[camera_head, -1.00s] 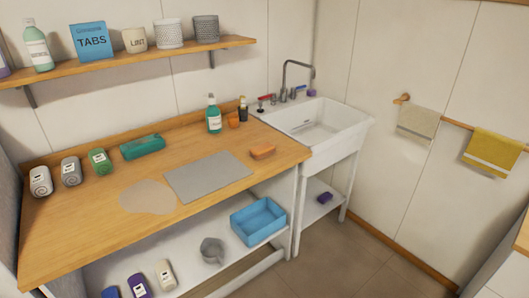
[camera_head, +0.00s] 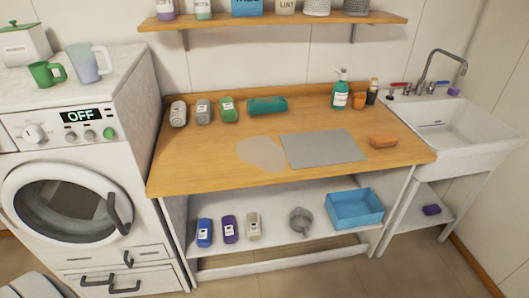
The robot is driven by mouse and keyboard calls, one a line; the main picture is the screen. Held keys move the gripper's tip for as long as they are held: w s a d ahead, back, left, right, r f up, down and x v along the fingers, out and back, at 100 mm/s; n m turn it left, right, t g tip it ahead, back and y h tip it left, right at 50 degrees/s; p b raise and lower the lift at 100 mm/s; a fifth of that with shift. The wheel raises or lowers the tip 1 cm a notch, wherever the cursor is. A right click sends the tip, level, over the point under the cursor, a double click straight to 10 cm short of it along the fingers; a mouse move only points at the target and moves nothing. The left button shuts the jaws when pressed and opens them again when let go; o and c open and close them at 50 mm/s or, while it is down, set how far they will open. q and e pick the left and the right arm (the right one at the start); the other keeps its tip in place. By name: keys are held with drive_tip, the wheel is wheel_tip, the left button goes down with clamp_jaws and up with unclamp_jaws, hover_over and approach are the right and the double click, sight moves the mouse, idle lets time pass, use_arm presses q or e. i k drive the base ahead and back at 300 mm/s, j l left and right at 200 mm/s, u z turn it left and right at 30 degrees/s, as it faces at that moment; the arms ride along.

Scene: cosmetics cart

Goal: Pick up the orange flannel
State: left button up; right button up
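A small orange folded piece (camera_head: 382,140), which looks like the orange flannel, lies on the right part of the wooden worktop (camera_head: 210,160). It lies to the right of a grey flat mat (camera_head: 322,149) and near the worktop's right end, beside the sink (camera_head: 460,130). Nothing covers it. Neither of my grippers is in view.
A washing machine (camera_head: 75,195) stands left of the worktop. A teal bottle (camera_head: 341,92), an orange cup (camera_head: 358,102) and a dark bottle (camera_head: 373,92) stand behind the flannel. Several rolled items line the back left. A blue bin (camera_head: 355,208) sits on the lower shelf.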

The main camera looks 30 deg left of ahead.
sight(381, 140)
drive_tip(key=i+l, duration=0.2)
drive_tip(key=i, duration=0.2)
drive_tip(key=i+l, duration=0.2)
drive_tip(key=i, duration=0.2)
drive_tip(key=u, duration=0.05)
